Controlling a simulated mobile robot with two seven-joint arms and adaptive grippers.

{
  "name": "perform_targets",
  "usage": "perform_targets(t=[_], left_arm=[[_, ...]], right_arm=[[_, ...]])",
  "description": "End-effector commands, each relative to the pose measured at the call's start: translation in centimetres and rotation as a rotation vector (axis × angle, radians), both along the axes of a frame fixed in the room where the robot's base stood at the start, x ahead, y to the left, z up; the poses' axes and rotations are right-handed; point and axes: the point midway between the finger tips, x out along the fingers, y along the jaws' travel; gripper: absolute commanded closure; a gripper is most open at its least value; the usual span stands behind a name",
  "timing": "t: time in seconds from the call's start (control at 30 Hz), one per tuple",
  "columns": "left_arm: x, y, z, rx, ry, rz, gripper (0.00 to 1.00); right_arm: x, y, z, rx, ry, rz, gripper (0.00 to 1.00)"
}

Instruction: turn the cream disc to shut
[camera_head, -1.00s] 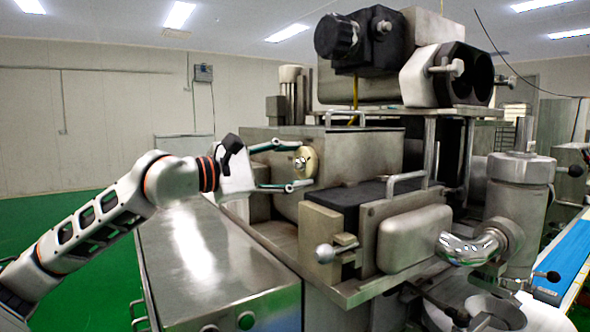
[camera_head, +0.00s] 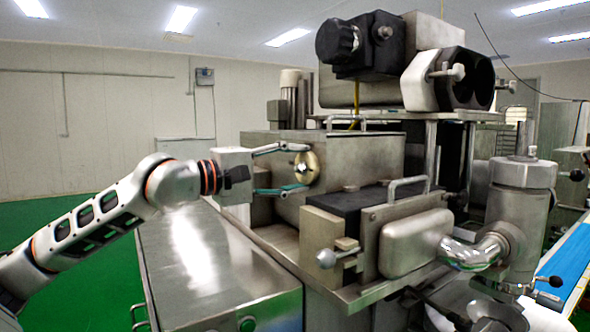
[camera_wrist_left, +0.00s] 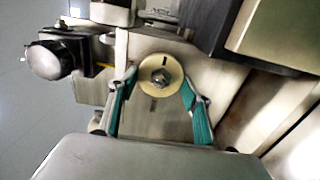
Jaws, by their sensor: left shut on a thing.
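The cream disc (camera_head: 313,166) is a round knob with a metal bolt at its centre, on the side face of the steel machine housing (camera_head: 350,155). In the left wrist view the disc (camera_wrist_left: 148,72) faces the camera, with a short dark mark on its face above the bolt. My left gripper (camera_head: 303,168) reaches it from the left, with one teal finger at its upper edge and one at its lower edge. In the left wrist view the fingers (camera_wrist_left: 160,80) flank the disc on both sides. My right gripper is not in view.
A steel cabinet (camera_head: 200,260) stands below my left arm. A black-topped block (camera_head: 350,205) with a lever knob (camera_head: 326,258) juts out right of and below the disc. A black motor unit (camera_head: 360,40) sits above. Green floor (camera_head: 110,275) is free at the left.

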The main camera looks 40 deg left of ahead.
Motion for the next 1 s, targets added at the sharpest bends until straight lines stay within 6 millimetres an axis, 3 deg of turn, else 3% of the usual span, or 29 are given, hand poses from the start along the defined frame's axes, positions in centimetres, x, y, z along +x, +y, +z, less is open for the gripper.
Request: perform_targets(t=[0.33,0.37,0.4,1.0], left_arm=[[0.0,-0.03,-0.04,0.006,-0.002,0.0,0.73],[0.0,-0.03,-0.04,0.006,-0.002,0.0,0.47],[0.0,-0.03,-0.04,0.006,-0.002,0.0,0.36],[-0.6,0.85,-0.1,0.003,-0.004,0.013,0.35]], right_arm=[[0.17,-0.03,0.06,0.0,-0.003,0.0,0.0],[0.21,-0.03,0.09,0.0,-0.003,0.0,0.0],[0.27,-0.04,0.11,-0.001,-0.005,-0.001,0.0],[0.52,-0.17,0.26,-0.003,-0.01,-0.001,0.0]])
